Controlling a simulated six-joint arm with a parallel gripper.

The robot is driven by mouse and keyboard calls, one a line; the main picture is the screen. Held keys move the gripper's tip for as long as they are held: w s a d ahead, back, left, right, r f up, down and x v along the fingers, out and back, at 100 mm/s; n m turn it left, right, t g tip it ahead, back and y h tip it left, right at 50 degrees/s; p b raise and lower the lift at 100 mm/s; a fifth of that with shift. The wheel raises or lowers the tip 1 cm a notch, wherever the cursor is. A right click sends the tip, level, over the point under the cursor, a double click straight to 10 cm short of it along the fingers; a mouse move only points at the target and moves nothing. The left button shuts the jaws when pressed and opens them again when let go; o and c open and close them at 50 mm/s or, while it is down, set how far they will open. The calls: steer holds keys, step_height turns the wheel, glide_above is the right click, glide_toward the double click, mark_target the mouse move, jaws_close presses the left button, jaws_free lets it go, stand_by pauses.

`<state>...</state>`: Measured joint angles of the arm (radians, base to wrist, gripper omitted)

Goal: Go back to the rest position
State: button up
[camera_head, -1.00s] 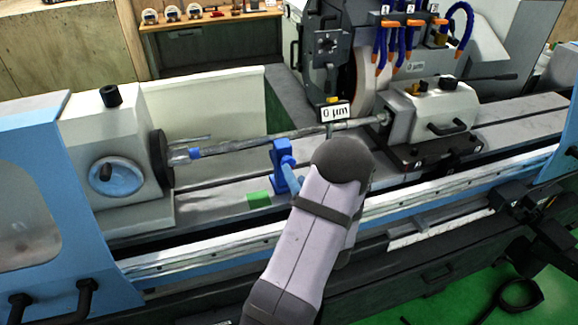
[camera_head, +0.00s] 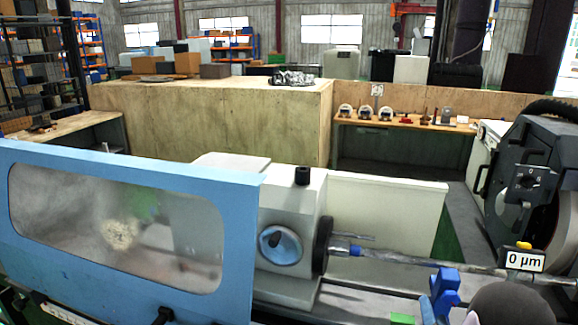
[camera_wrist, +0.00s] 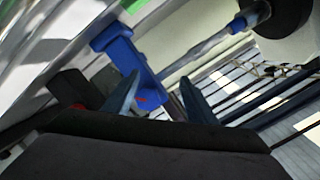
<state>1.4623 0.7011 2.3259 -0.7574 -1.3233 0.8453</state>
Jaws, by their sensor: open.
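In the wrist view my gripper (camera_wrist: 160,92) has its two blue-grey fingers apart, with a gap between them. A blue support (camera_wrist: 130,58) stands behind the fingers in that view; I cannot tell how far away it is. In the head view the blue support (camera_head: 443,290) stands on the grinder table, below the long grey shaft (camera_head: 400,256). The shaft has a blue collar at its left end, by the dark chuck (camera_head: 322,246). The shaft also shows in the wrist view (camera_wrist: 200,52).
The blue guard (camera_head: 237,235) with its window fills the lower left. The workhead (camera_head: 292,190) stands right of it. A green block (camera_head: 402,319) is at the bottom edge. The grinding wheel housing (camera_head: 530,180) and a 0 µm readout (camera_head: 525,260) are at the right.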

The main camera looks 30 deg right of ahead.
steer(key=w+a+f+n+g+y, duration=0.25)
steer(key=w+a+n+y, duration=0.2)
steer(key=w+a, duration=0.6)
steer(key=w+a+n+g+y+b, duration=0.1)
steer(key=w+a+n+g+y, duration=0.2)
steer(key=a, duration=0.8)
steer(key=s+a+n+g+y, duration=0.1)
steer(key=s+a+n+g, duration=0.2)
steer(key=a, duration=0.8)
steer(key=s+a+n+g+y, duration=0.2)
steer(key=s+a+n, duration=0.4)
steer(key=s+a, duration=0.4)
steer(key=shift+a+f+n+g+p, duration=0.2)
steer(key=shift+a+n+g+p, duration=0.15)
steer(key=shift+a+g, duration=0.7)
steer(key=shift+a, duration=0.2)
step_height(320, 180, down, 5)
steer(key=b, duration=0.5)
steer(key=shift+f, duration=0.15)
